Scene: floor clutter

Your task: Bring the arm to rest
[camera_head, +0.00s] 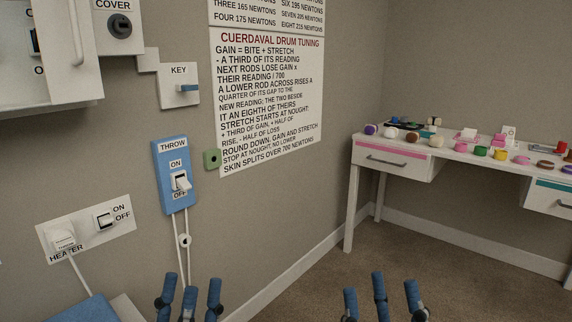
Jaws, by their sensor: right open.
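My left gripper (190,283) shows at the bottom edge, left of centre, with its blue fingers pointing up. Nothing shows between its fingertips, and how far it is closed is unclear. My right gripper (380,283) shows at the bottom edge, right of centre. Its blue fingers are spread open and empty. Both grippers are apart from the wall and the desk. The wrists and most of both arms are below the picture.
The wall carries a blue THROW switch (172,176), a HEATER switch plate (85,228), a KEY plate (170,99) and a text poster (268,100). A white desk (348,180) with several small items stands right. Carpet (420,262) before it is clear.

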